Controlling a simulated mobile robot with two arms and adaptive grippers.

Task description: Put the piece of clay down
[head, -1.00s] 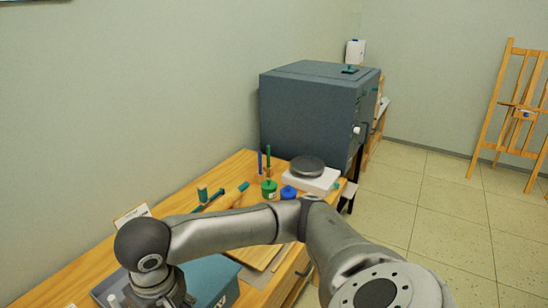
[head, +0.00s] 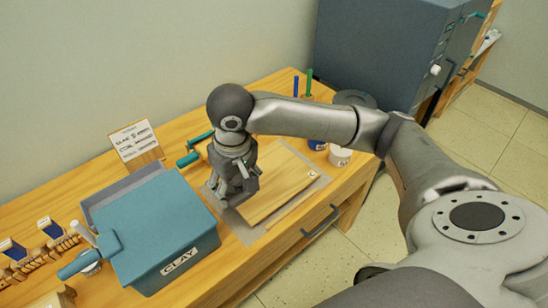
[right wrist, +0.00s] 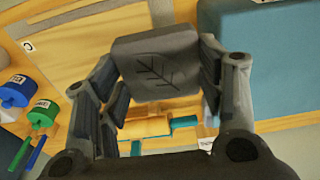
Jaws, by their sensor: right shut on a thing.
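My right gripper (head: 232,195) is over the workbench, at the left end of a wooden board (head: 285,180) on a grey mat (head: 245,234). In the right wrist view it is shut on a grey piece of clay (right wrist: 156,68), a flat block with a leaf imprint on its face. The fingers (right wrist: 162,90) are on its two sides. In the head view the gripper mostly hides the clay, and I cannot tell whether it touches the surface below. My left gripper is not in view.
A blue bin labelled CLAY (head: 160,225) stands close left of the gripper. A sign (head: 136,142) and a teal-handled roller (head: 188,160) are behind. A white jar (head: 340,156) stands right of the board. The board's right part is clear.

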